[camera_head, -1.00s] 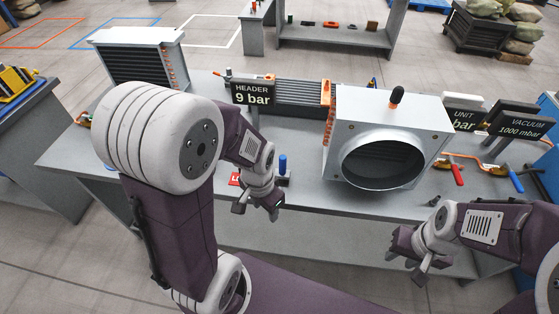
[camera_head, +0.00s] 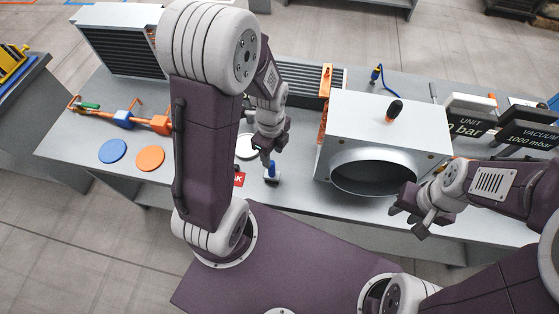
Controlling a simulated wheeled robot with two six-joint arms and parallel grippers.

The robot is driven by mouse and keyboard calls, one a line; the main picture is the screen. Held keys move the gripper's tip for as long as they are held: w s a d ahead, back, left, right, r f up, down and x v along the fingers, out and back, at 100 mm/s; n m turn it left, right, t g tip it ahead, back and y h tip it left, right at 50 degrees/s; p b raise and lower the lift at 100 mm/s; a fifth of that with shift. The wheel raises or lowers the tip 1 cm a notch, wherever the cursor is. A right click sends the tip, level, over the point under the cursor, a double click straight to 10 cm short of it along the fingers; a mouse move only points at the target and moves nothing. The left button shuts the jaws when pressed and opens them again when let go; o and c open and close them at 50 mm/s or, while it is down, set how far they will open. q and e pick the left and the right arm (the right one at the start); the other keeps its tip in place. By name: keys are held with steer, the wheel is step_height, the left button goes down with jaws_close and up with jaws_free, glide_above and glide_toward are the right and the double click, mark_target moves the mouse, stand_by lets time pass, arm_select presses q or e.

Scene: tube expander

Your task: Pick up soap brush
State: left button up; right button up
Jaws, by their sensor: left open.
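A small blue upright piece (camera_head: 271,168) on a light base stands near the bench's front edge, beside a red label. It may be the soap brush, but it is too small to tell. My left gripper (camera_head: 267,157) points down just above and behind it, with its jaws open. I cannot tell whether they touch the blue piece. My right gripper (camera_head: 409,219) is open and empty in front of the grey box, far from the blue piece.
A grey box (camera_head: 350,130) with a round opening stands right of the blue piece. Blue (camera_head: 113,151) and orange (camera_head: 150,158) discs lie at left, near an orange clamp tool (camera_head: 125,119). Black display signs (camera_head: 527,130) stand at right.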

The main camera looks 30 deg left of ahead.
mark_target(271, 170)
arm_select(q)
steer(key=shift+s+f, duration=0.15)
steer(key=shift+s, duration=0.75)
steer(key=f, duration=0.3)
steer(key=shift+w+a, duration=0.1)
steer(key=shift+w, duration=0.15)
steer(key=shift+w+f, duration=0.25)
steer(key=f, duration=0.3)
steer(key=shift+s+f, duration=0.35)
steer(key=shift+f, duration=0.4)
steer(key=shift+w+f, duration=0.2)
steer(key=shift+w, duration=0.05)
steer(key=shift+s, duration=0.1)
jaws_close()
arm_select(e)
steer(key=shift+s+a+r, duration=0.1)
steer(key=shift+s+r, duration=0.25)
steer(key=shift+s, duration=0.4)
